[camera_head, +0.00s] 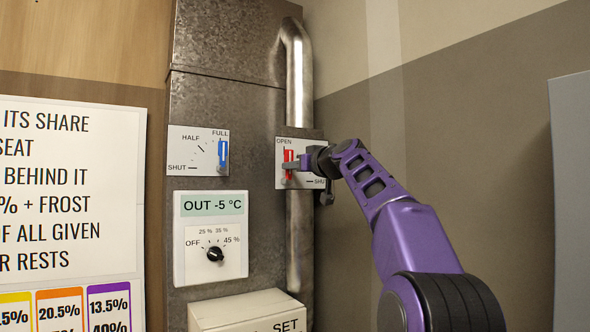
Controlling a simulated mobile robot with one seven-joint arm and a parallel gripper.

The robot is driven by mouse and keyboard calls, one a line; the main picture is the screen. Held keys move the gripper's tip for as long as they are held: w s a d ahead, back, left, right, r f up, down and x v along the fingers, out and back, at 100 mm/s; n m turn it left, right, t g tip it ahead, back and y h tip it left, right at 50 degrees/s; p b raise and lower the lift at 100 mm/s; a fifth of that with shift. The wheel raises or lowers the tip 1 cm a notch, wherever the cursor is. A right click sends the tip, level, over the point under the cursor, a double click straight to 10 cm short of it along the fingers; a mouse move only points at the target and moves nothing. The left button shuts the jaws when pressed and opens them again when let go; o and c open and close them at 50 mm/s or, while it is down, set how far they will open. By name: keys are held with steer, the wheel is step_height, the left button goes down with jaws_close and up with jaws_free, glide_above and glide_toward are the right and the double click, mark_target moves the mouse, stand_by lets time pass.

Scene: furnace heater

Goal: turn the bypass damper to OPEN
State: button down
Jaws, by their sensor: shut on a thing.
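The bypass damper has a white plate (283,182) on the metal duct, with OPEN at its top left and SHUT at its lower right. Its red handle (288,156) stands about upright, in line below the OPEN label. My gripper (291,165) reaches in from the right and is shut on the red handle. The fingers and wrist cover part of the handle and the right side of the plate. The handle's pivot is hard to make out.
A blue lever (222,155) on a SHUT/HALF/FULL plate stands upright, left of the damper. Below are an OUT -5 °C panel (212,270) with a black knob (215,254) and a SET box (245,305). A round pipe (299,80) runs behind the damper. A sign (70,200) stands left.

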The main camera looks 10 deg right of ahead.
stand_by(0.4)
steer(key=c, duration=0.8)
jaws_free()
steer(key=shift+a, duration=0.1)
steer(key=shift+s, duration=0.1)
steer(key=b+v, duration=0.1)
steer(key=v, duration=1.6)
steer(key=shift+s, duration=0.1)
